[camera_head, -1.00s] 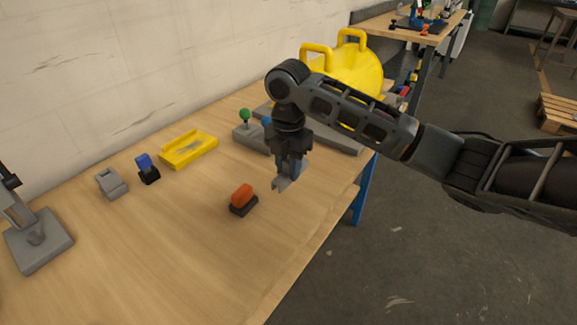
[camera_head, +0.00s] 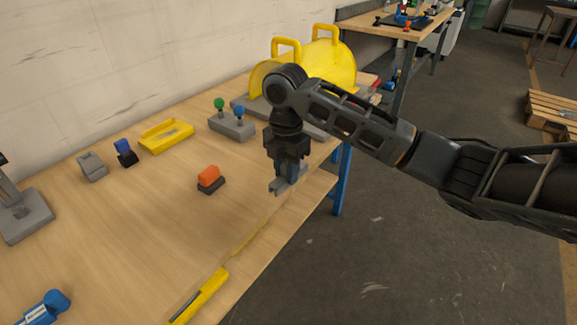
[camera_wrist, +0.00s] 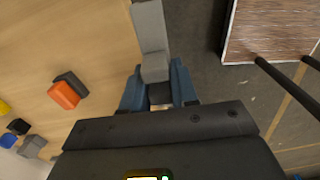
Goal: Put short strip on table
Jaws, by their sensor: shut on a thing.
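My gripper (camera_head: 287,176) points down at the front edge of the wooden table (camera_head: 130,235). It is shut on a short grey strip (camera_head: 280,187), which sticks out below the fingers. In the wrist view, the strip (camera_wrist: 150,32) extends away from between my blue fingers (camera_wrist: 159,90), along the line where tabletop gives way to floor. I cannot tell its exact height above the table. Its gripped end is partly hidden by the fingers.
An orange-and-black block (camera_head: 210,179) is left of my gripper. A grey base with green and blue knobs (camera_head: 232,125) and a yellow guard (camera_head: 320,65) stand behind. A yellow tool (camera_head: 203,297) lies at the front edge. The middle of the tabletop is clear.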

